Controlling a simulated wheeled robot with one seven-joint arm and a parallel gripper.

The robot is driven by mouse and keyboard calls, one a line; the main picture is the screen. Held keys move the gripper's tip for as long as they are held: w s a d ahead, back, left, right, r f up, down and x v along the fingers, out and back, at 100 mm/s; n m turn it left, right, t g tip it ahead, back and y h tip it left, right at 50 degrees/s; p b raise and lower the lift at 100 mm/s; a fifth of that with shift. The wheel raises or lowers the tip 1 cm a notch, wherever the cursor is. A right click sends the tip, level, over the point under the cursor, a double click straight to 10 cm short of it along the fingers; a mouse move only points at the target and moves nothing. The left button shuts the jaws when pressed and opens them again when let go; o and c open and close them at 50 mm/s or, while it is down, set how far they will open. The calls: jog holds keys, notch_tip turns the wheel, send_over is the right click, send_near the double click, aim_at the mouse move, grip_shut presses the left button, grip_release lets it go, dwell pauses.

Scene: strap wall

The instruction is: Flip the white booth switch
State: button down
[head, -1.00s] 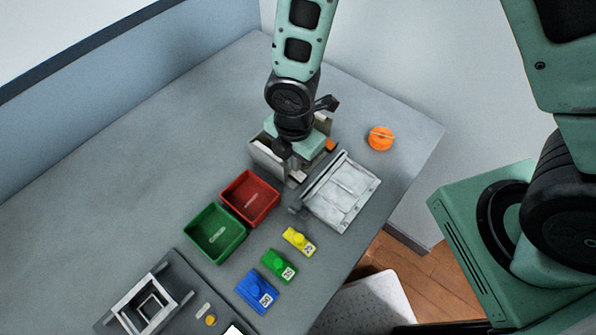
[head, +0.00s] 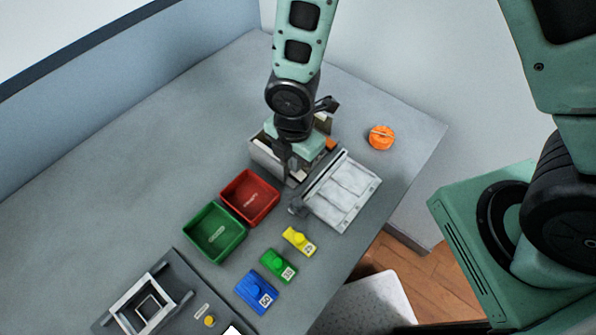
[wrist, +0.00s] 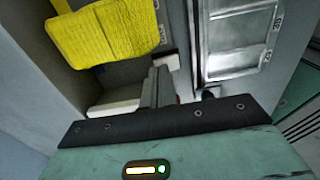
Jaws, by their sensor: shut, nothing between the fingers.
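My gripper (head: 289,160) is shut and empty. It reaches down into the grey open-topped box (head: 262,160) at the table's back right. In the wrist view its dark fingers (wrist: 158,88) point into the box, between a pale block (wrist: 112,107) on the left and a grey panelled lid (wrist: 238,45) on the right. A small pale piece (wrist: 166,61) shows at the fingertips; I cannot tell whether they touch it. I cannot clearly make out the white booth switch; my wrist and the box hide much of this area in the head view.
A yellow textured pad (wrist: 105,32) is close to my fingers. A white panelled lid (head: 345,192) lies right of the box. Red (head: 231,190) and green (head: 196,238) trays and several coloured knob blocks (head: 279,266) are nearer. An orange round object (head: 381,138) sits at right. The table's left is clear.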

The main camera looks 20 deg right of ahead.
jog(key=shift+f+b, duration=0.35)
jog(key=shift+f, duration=0.2)
notch_tip(320, 180, up, 8)
jog(key=p, duration=0.7)
dwell(0.5)
jog(key=s+d+r+m+b, duration=0.4)
jog(key=s+r+m, duration=0.8)
jog(key=r+m, duration=0.4)
jog(key=shift+r+m+y, duration=0.15)
jog(key=shift+m+y, duration=0.15)
jog(key=shift+m, duration=0.3)
dwell(2.9)
